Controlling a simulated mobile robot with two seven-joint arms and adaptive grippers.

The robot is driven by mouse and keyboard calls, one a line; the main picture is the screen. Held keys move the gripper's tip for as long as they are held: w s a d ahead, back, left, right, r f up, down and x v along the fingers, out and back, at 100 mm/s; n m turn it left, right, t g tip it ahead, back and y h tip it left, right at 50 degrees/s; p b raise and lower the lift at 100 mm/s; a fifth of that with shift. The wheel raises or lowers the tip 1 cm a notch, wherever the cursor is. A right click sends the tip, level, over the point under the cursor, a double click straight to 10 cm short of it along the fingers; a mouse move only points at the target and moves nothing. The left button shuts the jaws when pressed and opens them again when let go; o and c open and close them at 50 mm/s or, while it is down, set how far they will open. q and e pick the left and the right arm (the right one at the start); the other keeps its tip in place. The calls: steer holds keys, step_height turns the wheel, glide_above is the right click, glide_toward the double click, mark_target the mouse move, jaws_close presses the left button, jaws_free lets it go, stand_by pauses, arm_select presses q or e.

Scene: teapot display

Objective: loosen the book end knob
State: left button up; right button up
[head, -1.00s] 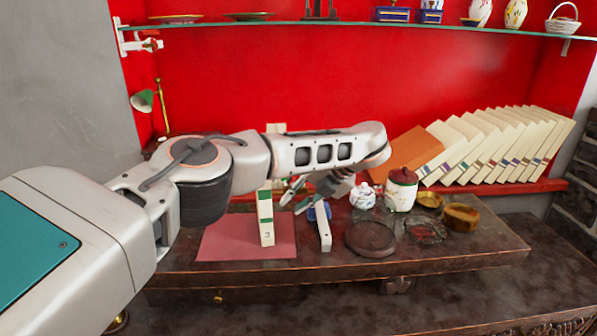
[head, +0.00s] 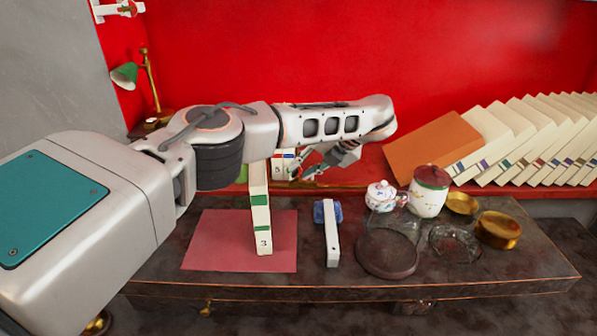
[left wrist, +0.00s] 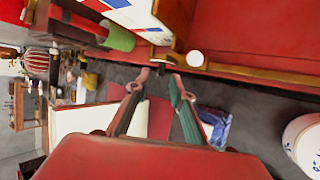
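My left gripper (head: 303,170) is beside the small books on the red shelf at the back. Its two fingertips are apart in the left wrist view (left wrist: 161,78). A small dark piece shows between or just beyond them; I cannot tell if they touch it. A small round white knob-like piece (left wrist: 195,58) is right of the fingertips, beside a brown upright strip (left wrist: 181,25) that may be the book end. White books with red and blue marks (head: 284,165) stand there, and they also show in the left wrist view (left wrist: 140,14). My right gripper is not in view.
A tall white book (head: 261,222) stands on a red mat (head: 205,250). A white bar (head: 332,246) and a blue object (head: 320,212), a teapot (head: 380,195), a lidded jar (head: 429,195), and brass bowls (head: 498,231) are on the table. Leaning books (head: 480,140) fill the shelf at right.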

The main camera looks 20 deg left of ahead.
mark_target(294, 173)
arm_select(q)
steer(key=shift+x, duration=1.4)
jaws_close()
